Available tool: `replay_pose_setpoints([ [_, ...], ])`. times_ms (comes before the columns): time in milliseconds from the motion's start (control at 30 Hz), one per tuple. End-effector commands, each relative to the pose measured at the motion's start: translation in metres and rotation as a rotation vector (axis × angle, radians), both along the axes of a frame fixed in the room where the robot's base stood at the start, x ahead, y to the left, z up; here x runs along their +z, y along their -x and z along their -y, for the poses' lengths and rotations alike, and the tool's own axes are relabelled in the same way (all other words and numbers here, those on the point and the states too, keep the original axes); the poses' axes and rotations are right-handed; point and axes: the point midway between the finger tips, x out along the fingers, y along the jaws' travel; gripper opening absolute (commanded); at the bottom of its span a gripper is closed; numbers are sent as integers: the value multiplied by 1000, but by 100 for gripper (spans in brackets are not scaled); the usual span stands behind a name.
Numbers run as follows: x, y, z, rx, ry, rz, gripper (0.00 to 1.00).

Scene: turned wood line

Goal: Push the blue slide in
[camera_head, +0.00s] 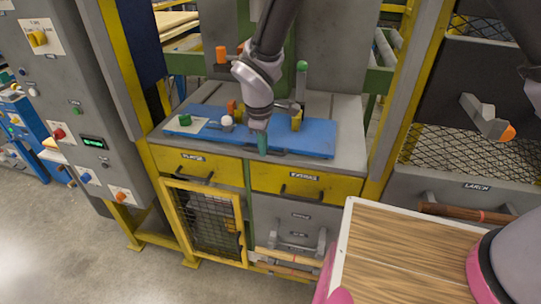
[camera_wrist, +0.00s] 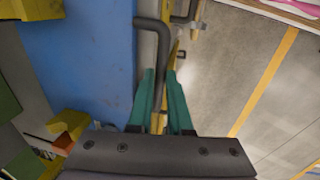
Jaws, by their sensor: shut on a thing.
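The blue slide (camera_head: 318,138) is a flat blue plate lying on the grey machine table, with its front edge near the table's front. In the wrist view its bare blue face (camera_wrist: 85,60) fills the left side. A dark grey bent bar, the slide's handle (camera_wrist: 162,45), runs along its edge. My gripper (camera_head: 262,143) has teal fingers and reaches down at the slide's front edge. In the wrist view my gripper (camera_wrist: 160,80) has one finger on each side of the bar and is shut on it. The head view hides this grip behind my wrist.
Several small fittings stand on the plate, including a white knob (camera_head: 227,121) and a green knob (camera_head: 184,119). Yellow drawers (camera_head: 310,183) with handles lie below the table. A grey control cabinet (camera_head: 85,120) stands left. A wood-topped tray (camera_head: 400,255) is in the foreground right.

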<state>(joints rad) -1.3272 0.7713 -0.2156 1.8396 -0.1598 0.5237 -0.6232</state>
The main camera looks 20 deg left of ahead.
Motion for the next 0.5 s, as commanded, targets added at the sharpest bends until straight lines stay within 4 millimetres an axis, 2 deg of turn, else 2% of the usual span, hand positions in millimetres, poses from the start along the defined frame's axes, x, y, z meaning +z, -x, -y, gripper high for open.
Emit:
replay_pose_setpoints([
  [33, 1, -11, -3, -2, -5, 2, 0],
  [333, 1, -61, -9, -1, -6, 2, 0],
  [500, 1, -79, -11, 1, -4, 2, 0],
])
